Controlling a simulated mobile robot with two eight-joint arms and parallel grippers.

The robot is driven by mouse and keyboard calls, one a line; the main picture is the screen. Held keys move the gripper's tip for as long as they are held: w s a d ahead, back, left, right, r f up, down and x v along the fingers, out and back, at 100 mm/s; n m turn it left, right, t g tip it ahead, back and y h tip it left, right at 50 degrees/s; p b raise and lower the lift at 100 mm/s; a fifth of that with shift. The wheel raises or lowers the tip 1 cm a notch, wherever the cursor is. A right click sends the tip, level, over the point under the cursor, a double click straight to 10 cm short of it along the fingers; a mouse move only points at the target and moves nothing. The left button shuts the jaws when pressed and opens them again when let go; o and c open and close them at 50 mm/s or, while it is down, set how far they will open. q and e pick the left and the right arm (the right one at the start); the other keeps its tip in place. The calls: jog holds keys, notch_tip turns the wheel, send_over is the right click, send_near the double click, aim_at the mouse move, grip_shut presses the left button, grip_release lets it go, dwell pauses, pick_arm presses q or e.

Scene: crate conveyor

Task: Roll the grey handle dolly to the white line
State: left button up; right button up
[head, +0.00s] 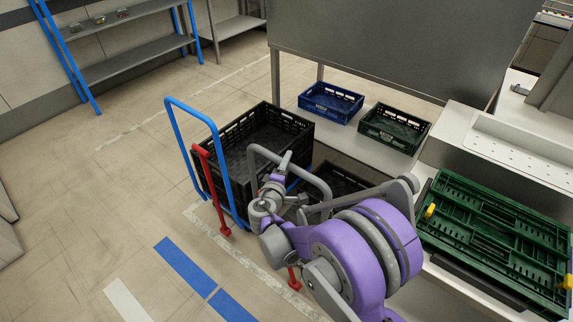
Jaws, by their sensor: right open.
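The grey handle dolly shows by its grey tube handle (322,184), partly hidden behind my right arm. A black crate (345,180) sits behind that handle. My right gripper (288,186) is open and right at the grey handle's left side; I cannot tell if it touches the tube. The short white line (126,299) is on the floor at the lower left, left of the blue strips. My left gripper is not in view.
A blue handle dolly (219,160) with a large black crate (270,133) stands to the left. Red posts (215,190) stand by the dollies. Blue floor strips (184,262) lie in front. A blue crate (331,103) and green crates (394,128) are at right. The left floor is clear.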

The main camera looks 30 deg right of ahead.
grip_shut()
dwell(0.3)
dwell(1.2)
